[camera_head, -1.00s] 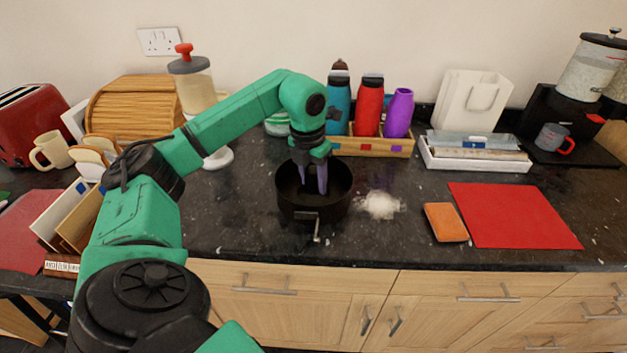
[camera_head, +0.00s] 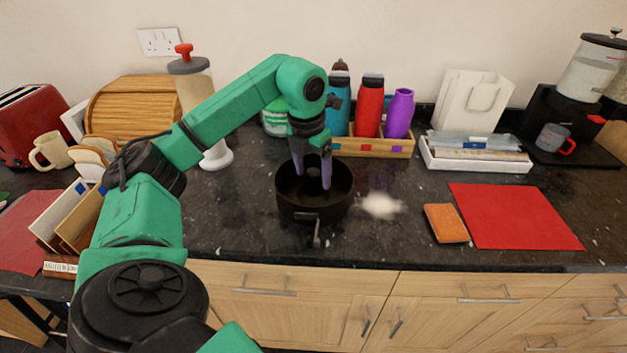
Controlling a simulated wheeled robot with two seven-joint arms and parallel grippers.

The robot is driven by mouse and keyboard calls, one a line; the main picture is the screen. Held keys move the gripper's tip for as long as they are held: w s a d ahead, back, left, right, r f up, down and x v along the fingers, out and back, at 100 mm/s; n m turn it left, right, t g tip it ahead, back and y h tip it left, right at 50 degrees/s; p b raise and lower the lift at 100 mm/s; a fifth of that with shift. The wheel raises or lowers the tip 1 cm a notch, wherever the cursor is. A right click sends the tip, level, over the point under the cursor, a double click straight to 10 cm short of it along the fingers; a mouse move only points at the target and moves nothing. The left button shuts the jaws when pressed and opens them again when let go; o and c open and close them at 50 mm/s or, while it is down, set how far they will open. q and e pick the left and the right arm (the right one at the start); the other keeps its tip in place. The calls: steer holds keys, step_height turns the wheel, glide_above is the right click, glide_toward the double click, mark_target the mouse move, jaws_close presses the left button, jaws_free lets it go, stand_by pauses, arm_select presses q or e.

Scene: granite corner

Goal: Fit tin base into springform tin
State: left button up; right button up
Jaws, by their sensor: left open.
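The black springform tin (camera_head: 314,205) stands on the dark granite worktop near its front edge, with a metal clasp (camera_head: 316,238) on its front side. My left gripper (camera_head: 313,186) points down into the tin from above. Its purple-grey fingers are apart and nothing shows between them. The fingertips are inside the rim line, near the middle of the tin. I cannot make out the tin base as a separate piece; the inside of the tin is dark and partly hidden by the fingers. My right gripper does not show.
A whitish patch of powder (camera_head: 381,205) lies right of the tin. Beyond it are an orange sponge (camera_head: 446,223) and a red mat (camera_head: 513,216). Behind stand bottles in a wooden tray (camera_head: 372,147) and a green-white tub (camera_head: 275,120). Bread boards (camera_head: 60,220) stand at left.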

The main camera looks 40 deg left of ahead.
arm_select(q)
steer(key=r, duration=0.3)
steer(key=r+p, duration=0.1)
steer(key=r, duration=0.2)
steer(key=s+r, duration=0.1)
steer(key=r, duration=0.1)
steer(key=shift+d+r+p, duration=0.1)
steer(key=shift+r+p, duration=0.2)
steer(key=shift+r, duration=0.1)
